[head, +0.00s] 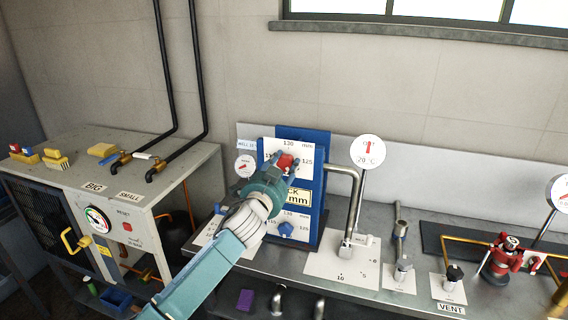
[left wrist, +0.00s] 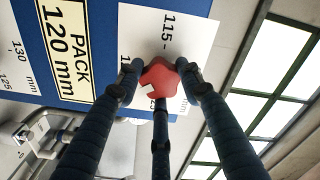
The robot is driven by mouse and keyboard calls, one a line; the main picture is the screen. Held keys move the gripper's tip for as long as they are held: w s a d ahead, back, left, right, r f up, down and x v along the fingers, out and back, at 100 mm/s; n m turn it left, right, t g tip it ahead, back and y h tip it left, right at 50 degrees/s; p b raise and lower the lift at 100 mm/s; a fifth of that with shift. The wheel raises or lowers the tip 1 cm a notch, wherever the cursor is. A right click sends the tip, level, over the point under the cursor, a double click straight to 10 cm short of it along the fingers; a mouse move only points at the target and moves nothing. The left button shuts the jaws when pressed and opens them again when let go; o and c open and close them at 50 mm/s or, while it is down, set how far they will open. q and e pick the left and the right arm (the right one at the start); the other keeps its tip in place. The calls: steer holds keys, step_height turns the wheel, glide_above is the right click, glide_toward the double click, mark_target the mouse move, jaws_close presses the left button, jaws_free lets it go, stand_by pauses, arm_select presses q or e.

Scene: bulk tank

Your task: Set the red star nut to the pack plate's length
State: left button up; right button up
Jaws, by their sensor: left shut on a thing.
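The red star nut (head: 286,161) sits on the upper white scale plate (head: 305,152) of the blue panel. My left gripper (head: 284,165) is shut on the nut, and its fingers also close around it in the left wrist view (left wrist: 159,80). A small white mark shows on the nut in the left wrist view. The scale shows 130 at the top and 125 at the right; 115 reads in the left wrist view, and a number beside the nut is partly hidden. The yellow pack plate (left wrist: 66,45) reads PACK 120 mm. My right gripper is not in view.
A blue star nut (head: 286,229) sits on a lower scale. A grey pipe (head: 345,175) and a thermometer dial (head: 369,151) stand to the right. A red valve assembly (head: 505,257) is farther right. A cabinet (head: 150,175) stands at the left.

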arm_select(q)
steer(key=m, duration=0.1)
steer(key=m+p, duration=0.1)
steer(key=m, duration=0.1)
steer(key=r+m, duration=0.1)
steer(key=m, duration=0.1)
steer(key=shift+d, duration=0.25)
steer(key=shift+s+f+m+p, duration=0.1)
steer(key=shift+m+p, duration=0.35)
steer(key=shift+m, duration=0.95)
steer(key=shift+d+f, duration=0.1)
steer(key=shift+m, duration=0.3)
steer(key=o, duration=1)
steer(key=shift+f, duration=0.1)
steer(key=shift+o, duration=0.6)
steer(key=shift+d+f, duration=0.1)
steer(key=shift+d, duration=0.15)
steer(key=shift+a+f, duration=0.1)
steer(key=shift+a, duration=0.2)
steer(key=shift+s, duration=0.1)
